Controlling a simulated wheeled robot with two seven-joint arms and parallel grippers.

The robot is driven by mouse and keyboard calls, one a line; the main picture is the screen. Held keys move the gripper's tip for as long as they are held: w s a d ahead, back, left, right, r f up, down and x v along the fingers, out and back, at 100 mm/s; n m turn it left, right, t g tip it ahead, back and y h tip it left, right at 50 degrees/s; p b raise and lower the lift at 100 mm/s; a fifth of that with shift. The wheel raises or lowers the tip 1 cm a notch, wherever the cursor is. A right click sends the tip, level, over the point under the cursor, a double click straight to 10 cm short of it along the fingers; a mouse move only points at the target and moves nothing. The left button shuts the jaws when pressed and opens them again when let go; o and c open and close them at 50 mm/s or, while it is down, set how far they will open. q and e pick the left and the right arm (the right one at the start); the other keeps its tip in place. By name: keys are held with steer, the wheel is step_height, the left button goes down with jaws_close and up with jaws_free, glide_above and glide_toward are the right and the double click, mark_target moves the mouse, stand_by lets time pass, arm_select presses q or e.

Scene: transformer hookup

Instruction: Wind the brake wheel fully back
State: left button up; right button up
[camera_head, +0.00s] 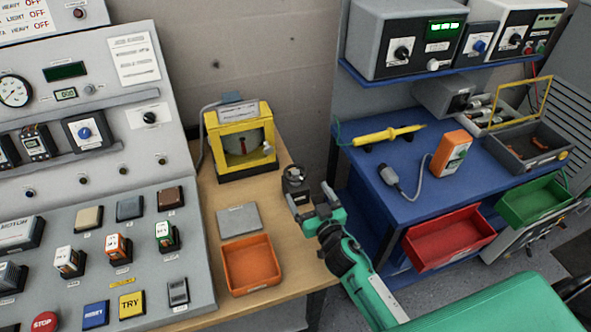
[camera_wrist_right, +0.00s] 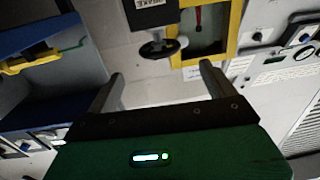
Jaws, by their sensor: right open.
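The brake wheel appears to be the small dark handwheel (camera_head: 296,180) at the right end of the wooden bench. In the right wrist view it shows as a black wheel (camera_wrist_right: 160,49) with a hub, below a white label. My right gripper (camera_head: 312,200) is close to the wheel on its near side. In the wrist view its two fingers (camera_wrist_right: 160,82) are wide apart with nothing between them, and the wheel lies just beyond the fingertips. The wheel's turned position cannot be read. My left gripper is not in view.
A yellow-framed box (camera_head: 212,128) with a pale knob stands behind and left of the wheel. A grey plate (camera_head: 239,220) and an orange tray (camera_head: 251,289) lie on the bench. The control panel (camera_head: 110,186) is left; a blue table (camera_head: 400,205) with tools and bins is right.

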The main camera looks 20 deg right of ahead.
mark_target(295, 171)
steer(key=w, duration=0.3)
steer(key=w+p, duration=0.1)
steer(key=w, duration=0.2)
steer(key=w+a, duration=0.1)
steer(key=w, duration=0.3)
steer(key=c, duration=1)
